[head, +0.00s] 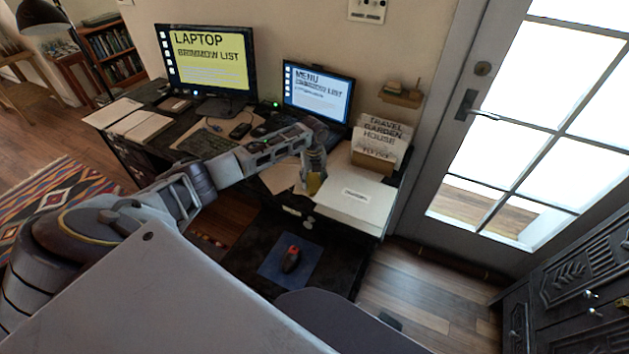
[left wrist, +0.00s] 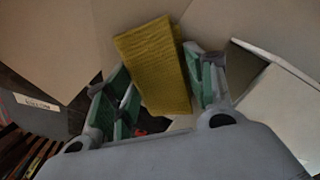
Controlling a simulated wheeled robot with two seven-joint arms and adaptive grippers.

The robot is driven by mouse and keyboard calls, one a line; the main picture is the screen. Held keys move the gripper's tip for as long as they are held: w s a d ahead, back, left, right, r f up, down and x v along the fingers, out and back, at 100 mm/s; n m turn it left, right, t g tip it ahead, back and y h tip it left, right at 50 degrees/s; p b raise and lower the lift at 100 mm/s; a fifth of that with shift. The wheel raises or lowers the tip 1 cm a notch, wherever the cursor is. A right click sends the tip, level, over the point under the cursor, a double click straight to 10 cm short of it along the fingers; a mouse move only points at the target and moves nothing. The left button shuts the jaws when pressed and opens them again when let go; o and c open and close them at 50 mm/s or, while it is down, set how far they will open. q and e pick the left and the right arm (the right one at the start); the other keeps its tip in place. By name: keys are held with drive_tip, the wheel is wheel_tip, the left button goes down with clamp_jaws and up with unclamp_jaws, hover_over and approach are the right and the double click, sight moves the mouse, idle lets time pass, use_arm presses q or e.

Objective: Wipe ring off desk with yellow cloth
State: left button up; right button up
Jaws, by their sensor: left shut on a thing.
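My left gripper (head: 314,172) is over the front right part of the dark desk (head: 148,92), at the end of the arm that comes in from the left. It is shut on a yellow cloth (head: 313,185), which hangs down between the fingers. In the left wrist view the folded, textured cloth (left wrist: 152,58) sticks out past the green-padded fingers of the gripper (left wrist: 165,92). I cannot tell whether the cloth touches the surface below. I cannot make out a ring on the desk. My right gripper is not in view.
A large monitor (head: 212,62) and a laptop screen (head: 318,90) stand at the back. A white box (head: 355,207) and a holder of papers (head: 380,145) are right of the gripper. Papers (head: 140,125) cover the left end.

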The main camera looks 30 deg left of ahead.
sight(291, 174)
use_arm(q)
drive_tip(key=shift+s+a+f, duration=0.1)
drive_tip(key=shift+a, duration=0.8)
drive_tip(key=shift+s+a+f, duration=0.1)
drive_tip(key=shift+a, duration=0.75)
drive_tip(key=shift+a, duration=0.15)
drive_tip(key=shift+s+a+p, duration=0.15)
drive_tip(key=shift+a+p, duration=0.2)
drive_tip(key=shift+a, duration=0.55)
drive_tip(key=shift+s+a, duration=0.1)
drive_tip(key=shift+a, duration=0.75)
drive_tip(key=shift+a, duration=0.1)
drive_tip(key=shift+s+a+r, duration=0.1)
drive_tip(key=shift+s+a, duration=0.1)
drive_tip(key=shift+a, duration=1.55)
drive_tip(key=shift+w, duration=0.15)
drive_tip(key=shift+w+b, duration=0.6)
drive_tip(key=shift+b, duration=0.35)
